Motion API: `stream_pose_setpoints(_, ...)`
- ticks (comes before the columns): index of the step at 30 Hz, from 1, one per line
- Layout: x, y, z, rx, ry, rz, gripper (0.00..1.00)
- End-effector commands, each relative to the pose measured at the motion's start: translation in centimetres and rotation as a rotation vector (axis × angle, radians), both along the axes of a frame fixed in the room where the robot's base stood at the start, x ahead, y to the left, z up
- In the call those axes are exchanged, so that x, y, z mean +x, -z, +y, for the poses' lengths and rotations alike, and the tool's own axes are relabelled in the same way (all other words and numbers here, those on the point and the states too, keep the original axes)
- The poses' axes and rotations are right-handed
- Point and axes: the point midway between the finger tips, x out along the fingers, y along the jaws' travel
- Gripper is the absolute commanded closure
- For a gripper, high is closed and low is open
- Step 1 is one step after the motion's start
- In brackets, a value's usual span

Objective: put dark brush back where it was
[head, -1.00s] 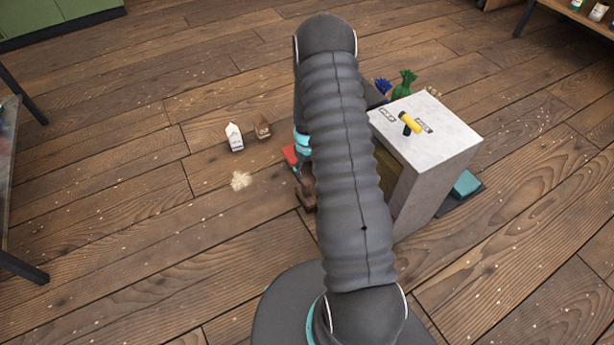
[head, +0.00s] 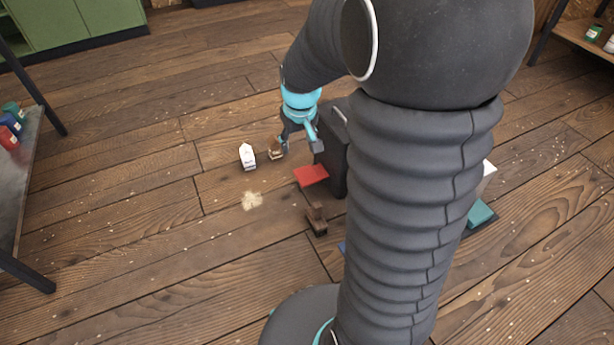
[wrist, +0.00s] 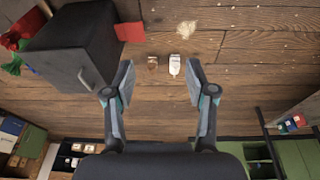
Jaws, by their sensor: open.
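My gripper (wrist: 160,82) is open and empty in the wrist view, its two fingers spread above the floor. In the head view, my gripper (head: 285,142) is at the far end of the arm, close to a small brown carton-like item (head: 276,153). In the wrist view that brown item (wrist: 152,62) and a white carton (wrist: 174,65) show beyond the fingertips; I cannot tell the exact gap. A dark brown object (head: 317,218) lies on the floor nearer to me; it may be the dark brush, but its shape is unclear.
A dark box (head: 334,155) stands right of my gripper, with a red flat piece (head: 311,175) beside it. A pale pile (head: 251,200) lies on the floor. A teal item (head: 481,213) is at right. Floor at left is clear up to the table (head: 24,190).

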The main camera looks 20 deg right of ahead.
Motion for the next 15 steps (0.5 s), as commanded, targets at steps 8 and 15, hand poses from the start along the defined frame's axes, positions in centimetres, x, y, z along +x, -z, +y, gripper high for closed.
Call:
stream_pose_setpoints(8,-6.9,-7.4,3.3,0.004,0.0,-0.095,0.44)
stream_pose_setpoints(15,-13.6,-11.1,5.5,0.017,0.003,-0.17,0.44)
